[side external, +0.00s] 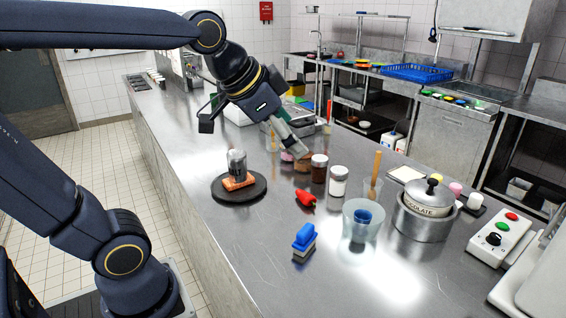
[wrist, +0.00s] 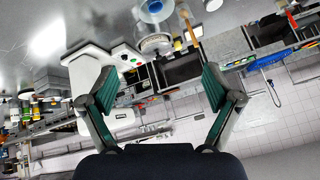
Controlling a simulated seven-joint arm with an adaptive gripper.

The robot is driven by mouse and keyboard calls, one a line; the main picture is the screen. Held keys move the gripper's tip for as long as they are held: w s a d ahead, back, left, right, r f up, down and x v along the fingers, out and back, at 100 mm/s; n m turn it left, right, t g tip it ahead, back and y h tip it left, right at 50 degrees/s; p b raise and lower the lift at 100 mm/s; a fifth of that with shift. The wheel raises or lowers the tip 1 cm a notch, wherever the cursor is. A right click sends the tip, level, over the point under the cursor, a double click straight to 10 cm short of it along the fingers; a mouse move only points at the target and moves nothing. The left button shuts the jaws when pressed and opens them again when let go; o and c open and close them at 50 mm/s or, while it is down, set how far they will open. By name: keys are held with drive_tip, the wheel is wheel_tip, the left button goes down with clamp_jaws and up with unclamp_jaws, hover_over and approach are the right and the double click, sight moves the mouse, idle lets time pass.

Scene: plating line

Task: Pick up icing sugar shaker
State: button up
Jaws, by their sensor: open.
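What looks like the icing sugar shaker, a clear jar of white powder with a grey lid (side external: 338,181), stands upright on the steel counter (side external: 290,270). A similar jar with dark brown contents (side external: 319,170) stands close behind it on its left. My gripper (side external: 254,137) is above the counter, to the left of and behind the white jar, apart from it. Its two fingers are spread and empty; they also show with green pads in the wrist view (wrist: 160,88).
A dark round board (side external: 238,197) holds orange food with a grey object on top. Around the jars are a red pepper (side external: 306,198), a blue-handled brush (side external: 304,242), a clear container (side external: 362,220) with a blue cup, and a lidded pot (side external: 425,215). The front-left counter is clear.

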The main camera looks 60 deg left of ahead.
drive_tip(key=w+a+m, duration=0.1)
drive_tip(key=w+a, duration=0.1)
drive_tip(key=w, duration=0.8)
drive_tip(key=n+g+h, duration=0.1)
drive_tip(key=n+h, duration=0.1)
drive_tip(key=n, duration=0.1)
hover_over(334, 171)
drive_tip(key=s+a, duration=0.1)
drive_tip(key=s, duration=0.6)
wheel_tip(334, 171, down, 15)
drive_tip(key=shift+y, duration=0.3)
drive_tip(key=x, duration=1.1)
drive_tip(key=shift+a+f, duration=0.15)
drive_tip(key=x, duration=0.5)
drive_tip(key=shift+f, duration=0.45)
drive_tip(key=c, duration=1.4)
